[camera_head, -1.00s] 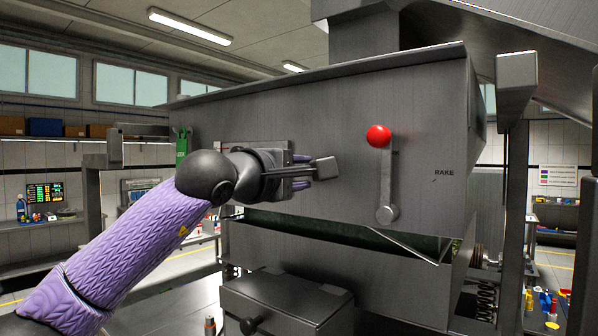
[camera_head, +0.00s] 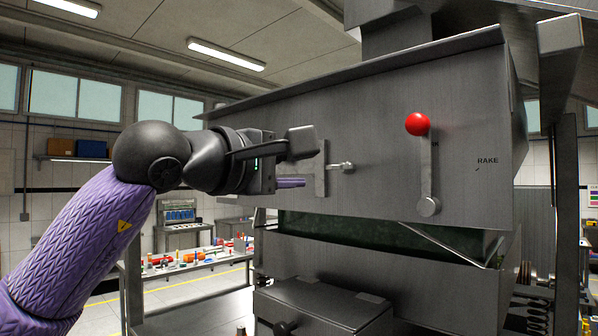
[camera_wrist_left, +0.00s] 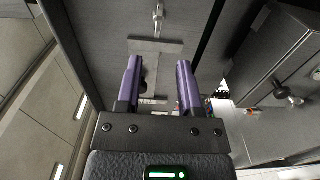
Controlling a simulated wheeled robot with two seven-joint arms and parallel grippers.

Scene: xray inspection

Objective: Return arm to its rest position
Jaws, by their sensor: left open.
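My left gripper (camera_head: 298,163) is open and empty in front of the grey machine's front panel (camera_head: 375,115). The purple arm comes in from the lower left. My right gripper is not in view.
A lever with a red knob (camera_head: 418,124) points up on the panel, beside the word RAKE. A grey box (camera_head: 325,305) with a dark knob juts out below. A workbench (camera_head: 200,263) with colourful items stands behind at the left.

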